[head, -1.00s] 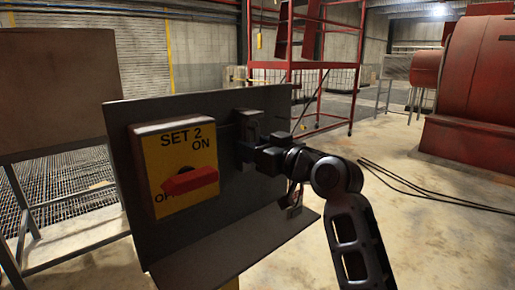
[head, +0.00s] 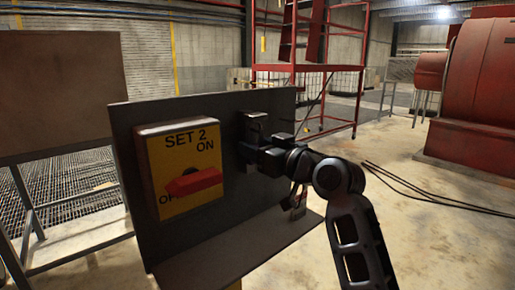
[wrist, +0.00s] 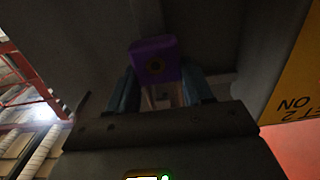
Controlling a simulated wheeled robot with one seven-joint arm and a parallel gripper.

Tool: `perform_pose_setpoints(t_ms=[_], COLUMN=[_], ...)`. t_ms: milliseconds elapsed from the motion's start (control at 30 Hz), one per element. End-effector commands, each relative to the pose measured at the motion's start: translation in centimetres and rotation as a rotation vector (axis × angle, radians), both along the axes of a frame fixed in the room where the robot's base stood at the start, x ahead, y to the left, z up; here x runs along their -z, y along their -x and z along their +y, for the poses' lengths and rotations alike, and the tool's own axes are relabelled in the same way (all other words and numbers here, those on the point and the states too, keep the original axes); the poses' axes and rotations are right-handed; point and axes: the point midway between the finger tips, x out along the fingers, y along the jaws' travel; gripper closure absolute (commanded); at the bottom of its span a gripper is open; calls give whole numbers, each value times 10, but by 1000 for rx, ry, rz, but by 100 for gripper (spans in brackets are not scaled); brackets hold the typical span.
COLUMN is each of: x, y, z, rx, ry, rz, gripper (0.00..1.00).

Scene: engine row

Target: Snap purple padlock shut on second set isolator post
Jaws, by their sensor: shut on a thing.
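The purple padlock (wrist: 153,62) is between my fingers in the wrist view, its keyhole face toward the camera. Its shackle is hidden. My gripper (head: 250,153) is shut on it, close to the dark panel (head: 245,195) and right of the yellow SET 2 isolator plate (head: 180,155). The plate's red handle (head: 194,182) lies roughly level, near the partly covered OFF lettering. A dark block-like fitting (head: 254,126) stands on the panel just above my gripper. I cannot tell whether the padlock is on the post. In the head view the padlock cannot be made out.
A small hanging item (head: 298,202) shows below my wrist by the panel's lower ledge (head: 235,250). A brown board (head: 60,85) stands at left, a red wheeled platform (head: 310,70) behind, and red machinery (head: 475,95) at right. Cables (head: 410,188) lie on open floor.

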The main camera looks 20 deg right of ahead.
Motion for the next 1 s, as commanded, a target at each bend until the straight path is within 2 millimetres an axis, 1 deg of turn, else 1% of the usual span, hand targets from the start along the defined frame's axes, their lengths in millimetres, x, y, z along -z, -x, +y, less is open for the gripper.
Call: perform_pose_setpoints(t_ms=[33, 1000], x=[-3, -26], y=[0, 0], z=[0, 0], rx=[0, 0], ry=[1, 0], rz=[-1, -3], gripper=[84, 84])
